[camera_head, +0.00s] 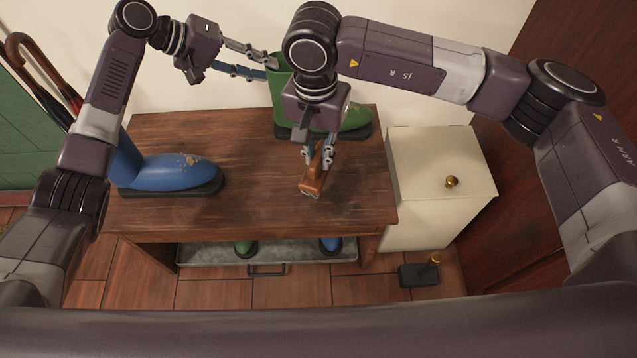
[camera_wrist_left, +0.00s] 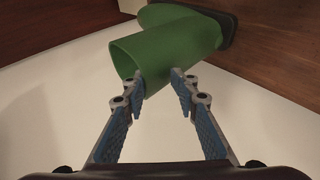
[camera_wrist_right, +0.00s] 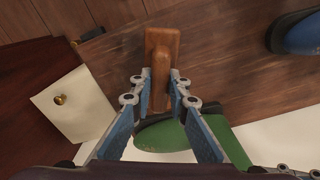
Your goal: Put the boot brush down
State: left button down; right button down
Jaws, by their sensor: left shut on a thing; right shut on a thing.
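The boot brush (camera_head: 312,184) is brown and wooden, over the front right part of the wooden bench (camera_head: 255,150). My right gripper (camera_head: 320,157) points down and is shut on its handle. In the right wrist view the brush (camera_wrist_right: 163,46) has its block beyond the fingertips; I cannot tell whether it touches the bench top. A green boot (camera_head: 353,117) stands at the bench's back edge, partly hidden behind my right arm. My left gripper (camera_head: 268,68) is shut on the rim of its shaft, which also shows in the left wrist view (camera_wrist_left: 165,55).
A blue boot (camera_head: 170,172) with brownish spots stands on the bench's left. A metal tray (camera_head: 205,257) with green and blue boots lies underneath. A white cabinet (camera_head: 425,165) stands at right, and a dark object (camera_head: 417,275) lies on the floor. The bench's middle is clear.

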aim_at(318, 178)
notch_tip(318, 178, down, 8)
jog(key=shift+r, duration=0.1)
dwell(0.4)
jog(key=shift+f, duration=0.3)
jog(key=c, duration=1.8)
grip_release()
jog(key=shift+c, duration=0.2)
